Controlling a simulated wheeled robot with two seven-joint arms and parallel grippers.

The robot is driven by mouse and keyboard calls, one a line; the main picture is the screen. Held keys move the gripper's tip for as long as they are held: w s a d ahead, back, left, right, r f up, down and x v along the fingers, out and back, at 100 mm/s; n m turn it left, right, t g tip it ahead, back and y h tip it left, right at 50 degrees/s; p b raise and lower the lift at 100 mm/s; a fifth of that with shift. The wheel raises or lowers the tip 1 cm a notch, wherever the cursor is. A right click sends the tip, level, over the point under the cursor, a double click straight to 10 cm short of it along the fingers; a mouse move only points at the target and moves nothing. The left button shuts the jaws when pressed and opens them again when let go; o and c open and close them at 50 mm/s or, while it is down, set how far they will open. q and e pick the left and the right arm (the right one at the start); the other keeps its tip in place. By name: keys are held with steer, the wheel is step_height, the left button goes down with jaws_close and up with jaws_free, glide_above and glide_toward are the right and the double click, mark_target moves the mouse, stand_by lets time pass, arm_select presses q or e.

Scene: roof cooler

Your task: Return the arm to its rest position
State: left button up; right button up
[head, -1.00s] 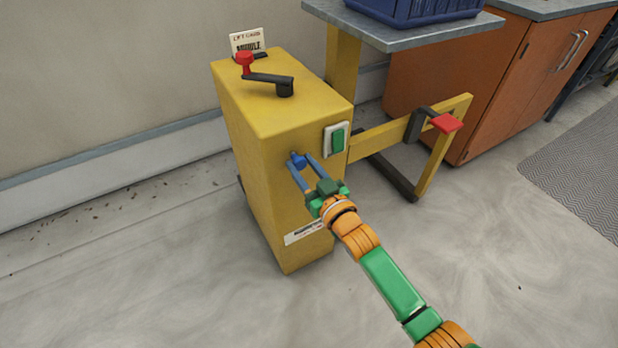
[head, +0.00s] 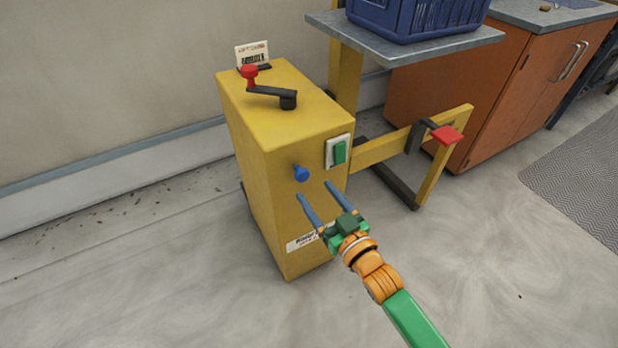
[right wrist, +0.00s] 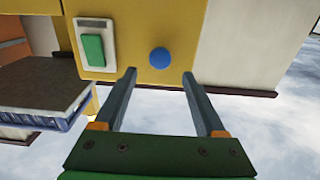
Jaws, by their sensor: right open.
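My right gripper (head: 319,196) is open and empty in front of the yellow cabinet (head: 262,130). Its two blue-grey fingers point at the cabinet face, a little below and right of a round blue knob (head: 301,173). The fingers are apart from the knob. In the right wrist view, the blue knob (right wrist: 160,57) shows beyond the fingertips (right wrist: 159,72), between them and clear of both. My left gripper is not in view.
The cabinet carries a green switch (head: 339,152) and a black crank with a red grip (head: 249,71). A yellow arm with a red pad (head: 446,135) sticks out right. A blue crate (head: 415,15) stands on a grey platform (head: 400,45). Floor is clear at lower right.

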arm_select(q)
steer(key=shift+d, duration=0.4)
arm_select(e)
steer(key=shift+s+d, duration=0.2)
steer(key=shift+s, duration=0.1)
